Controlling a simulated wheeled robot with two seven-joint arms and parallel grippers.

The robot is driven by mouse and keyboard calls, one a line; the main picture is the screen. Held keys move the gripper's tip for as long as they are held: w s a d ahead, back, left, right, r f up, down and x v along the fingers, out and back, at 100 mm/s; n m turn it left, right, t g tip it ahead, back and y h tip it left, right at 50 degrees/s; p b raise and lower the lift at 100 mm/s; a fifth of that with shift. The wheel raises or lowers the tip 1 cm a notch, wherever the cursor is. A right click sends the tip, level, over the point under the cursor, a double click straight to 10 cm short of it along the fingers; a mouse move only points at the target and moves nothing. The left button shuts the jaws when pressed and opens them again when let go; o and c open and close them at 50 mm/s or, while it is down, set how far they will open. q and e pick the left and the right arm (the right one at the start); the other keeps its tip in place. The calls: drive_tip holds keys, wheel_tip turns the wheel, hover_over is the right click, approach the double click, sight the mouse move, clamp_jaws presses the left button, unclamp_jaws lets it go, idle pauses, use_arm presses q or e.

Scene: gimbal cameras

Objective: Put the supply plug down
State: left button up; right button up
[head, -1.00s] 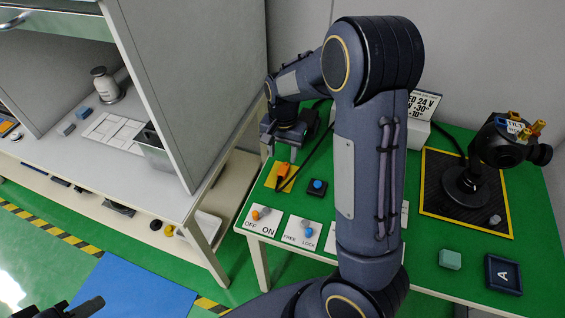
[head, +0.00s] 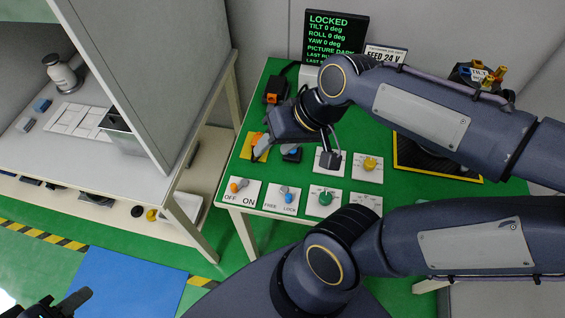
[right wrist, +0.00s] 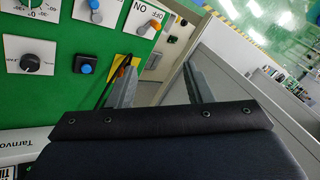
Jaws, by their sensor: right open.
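The orange supply plug (head: 257,141) lies on a yellow pad (head: 247,152) at the left of the green table, partly hidden by my right gripper. My right gripper (head: 266,148) is open over the pad, close beside the plug. In the right wrist view the plug (right wrist: 126,62) shows just past the left finger, with a black cable along that finger. No object shows between the two fingers (right wrist: 160,84). I cannot tell whether a finger touches the plug. My left gripper (head: 68,304) is at the bottom left, far from the table, its jaws unclear.
A black box (head: 276,88) with an orange part stands behind the pad. A blue button (head: 292,154) is right of it. Switch cards (head: 245,192) and knobs (head: 325,198) line the front. A screen (head: 335,40) reads LOCKED. A grey partition (head: 150,80) stands left.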

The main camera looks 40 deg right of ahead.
drive_tip(key=shift+n+t, duration=0.7)
drive_tip(key=shift+n, duration=0.2)
drive_tip(key=s, duration=0.1)
drive_tip(key=s+a, duration=0.1)
drive_tip(key=s+f, duration=0.1)
drive_tip(key=s, duration=0.1)
drive_tip(key=shift+a, duration=0.4)
